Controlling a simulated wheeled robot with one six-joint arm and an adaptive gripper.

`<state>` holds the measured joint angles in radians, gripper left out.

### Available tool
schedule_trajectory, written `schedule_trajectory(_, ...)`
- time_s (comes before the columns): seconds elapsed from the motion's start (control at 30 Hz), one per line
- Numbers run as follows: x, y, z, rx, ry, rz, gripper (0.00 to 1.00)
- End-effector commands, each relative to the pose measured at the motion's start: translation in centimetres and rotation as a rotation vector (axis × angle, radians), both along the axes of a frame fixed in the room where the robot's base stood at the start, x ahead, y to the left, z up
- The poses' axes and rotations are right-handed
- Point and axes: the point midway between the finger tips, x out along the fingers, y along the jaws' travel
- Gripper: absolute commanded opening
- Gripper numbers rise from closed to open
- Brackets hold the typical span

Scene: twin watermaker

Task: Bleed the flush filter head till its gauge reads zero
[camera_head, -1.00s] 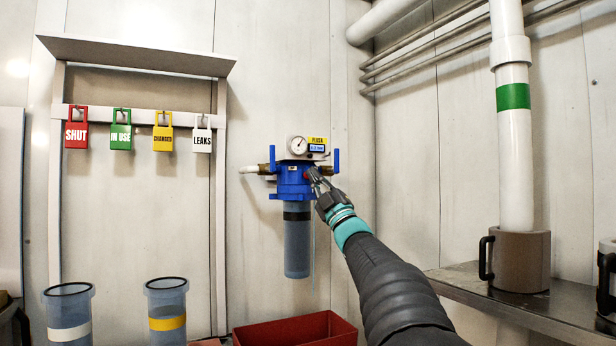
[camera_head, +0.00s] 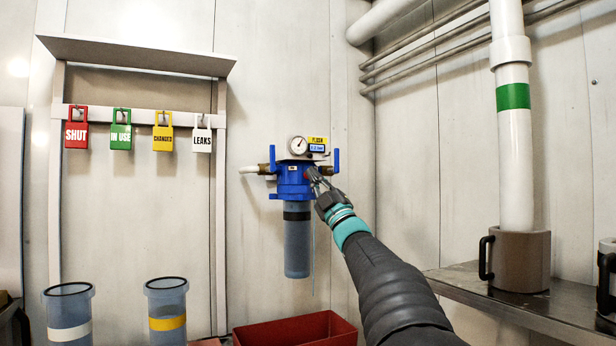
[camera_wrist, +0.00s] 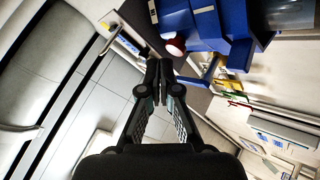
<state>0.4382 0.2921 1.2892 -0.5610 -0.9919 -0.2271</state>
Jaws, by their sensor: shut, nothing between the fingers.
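The flush filter head (camera_head: 293,180) is a blue block on the wall with a clear blue bowl (camera_head: 297,245) hanging below it. Its round white gauge (camera_head: 297,146) sits on top; the needle is too small to read surely. Blue handles stand upright on both sides. My gripper (camera_head: 316,178) is at the right front of the head, its fingers shut and empty. In the wrist view my gripper (camera_wrist: 161,75) is shut, with its tips beside a red round button (camera_wrist: 175,46) on the blue head (camera_wrist: 205,25). I cannot tell whether the tips touch it.
A red bin (camera_head: 297,331) stands below the filter. Two spare clear bowls (camera_head: 167,310) stand at lower left. Coloured tags, including a red SHUT tag (camera_head: 76,130), hang on a rack. A steel shelf (camera_head: 500,300) with a brown mug-like holder (camera_head: 520,260) is at right.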

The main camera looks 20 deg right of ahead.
Motion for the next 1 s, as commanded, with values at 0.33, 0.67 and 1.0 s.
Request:
schedule_trajectory(0.33, 0.51, 0.03, -0.02, 0.000, 0.000, 0.000, 0.00)
schedule_trajectory(0.67, 0.66, 0.01, -0.02, 0.000, 0.000, 0.000, 0.00)
schedule_trajectory(1.0, 1.01, 0.03, -0.02, 0.001, 0.000, 0.001, 0.00)
